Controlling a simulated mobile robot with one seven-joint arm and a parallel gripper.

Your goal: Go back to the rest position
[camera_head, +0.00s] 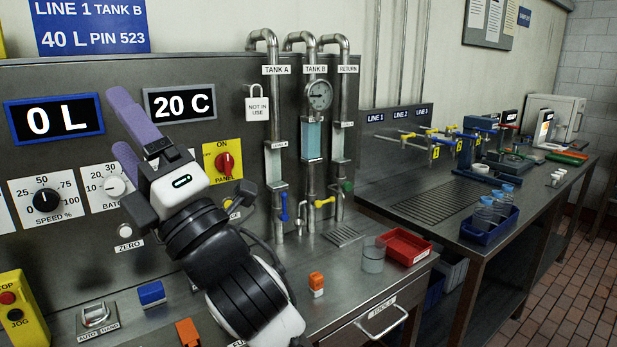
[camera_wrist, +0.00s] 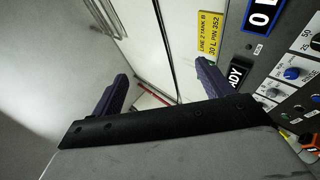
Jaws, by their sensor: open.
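My gripper (camera_head: 124,132) is raised in front of the control panel at the left in the head view, with its purple fingers pointing up and to the left. The fingers are apart with nothing between them. In the wrist view my gripper (camera_wrist: 162,95) also shows two separated purple fingers and an empty gap. My gripper covers part of the panel between the 0 L display (camera_head: 54,117) and the 20 C display (camera_head: 180,103). It looks clear of the bench top.
Pipes with a blue valve handle (camera_head: 284,207) stand right of my arm. A second bench (camera_head: 440,207) extends right.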

